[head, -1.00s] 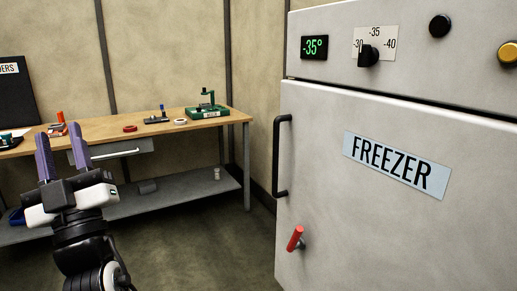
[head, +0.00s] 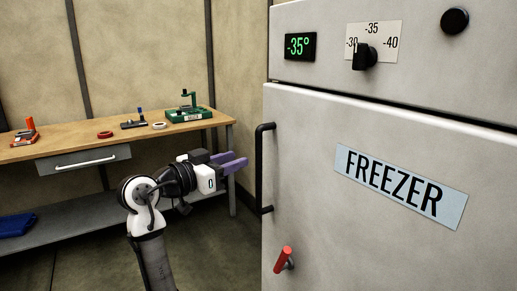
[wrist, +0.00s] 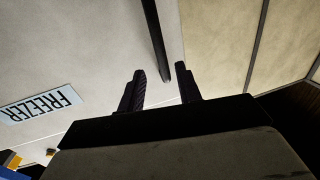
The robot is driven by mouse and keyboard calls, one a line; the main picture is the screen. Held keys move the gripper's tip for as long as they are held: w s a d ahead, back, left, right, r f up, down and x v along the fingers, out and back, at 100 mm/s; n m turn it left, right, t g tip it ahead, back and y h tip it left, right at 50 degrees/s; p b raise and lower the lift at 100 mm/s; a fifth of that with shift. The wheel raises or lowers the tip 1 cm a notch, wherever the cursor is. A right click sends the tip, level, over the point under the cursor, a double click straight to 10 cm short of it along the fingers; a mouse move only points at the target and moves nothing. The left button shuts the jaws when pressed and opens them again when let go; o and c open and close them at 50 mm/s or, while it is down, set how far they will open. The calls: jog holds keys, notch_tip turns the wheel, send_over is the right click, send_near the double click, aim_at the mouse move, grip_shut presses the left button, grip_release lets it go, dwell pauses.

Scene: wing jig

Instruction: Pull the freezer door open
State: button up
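The freezer door (head: 390,245) is shut, a large pale panel with a blue "FREEZER" label (head: 400,185). Its black vertical handle (head: 260,168) runs along the door's left edge, and a red lever (head: 283,259) sits below it. My gripper (head: 240,164) has purple fingers and points right toward the handle, just to its left in the head view. In the wrist view the two fingers (wrist: 160,88) stand apart with a gap between them. The black handle (wrist: 155,40) appears beyond the fingertips, in line with the gap. I see nothing held.
A wooden workbench (head: 75,148) with a drawer and lower shelf stands behind on the left, carrying small tools and a green fixture (head: 189,110). The freezer's upper panel has a -35° display (head: 300,46) and a dial (head: 365,57). Floor between bench and freezer looks clear.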

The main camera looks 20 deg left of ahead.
jog(key=p+x, duration=0.1)
jog(key=x, duration=0.8)
jog(key=shift+p, duration=0.4)
jog(key=shift+a, duration=0.1)
jog(key=shift+s, duration=0.1)
grip_shut()
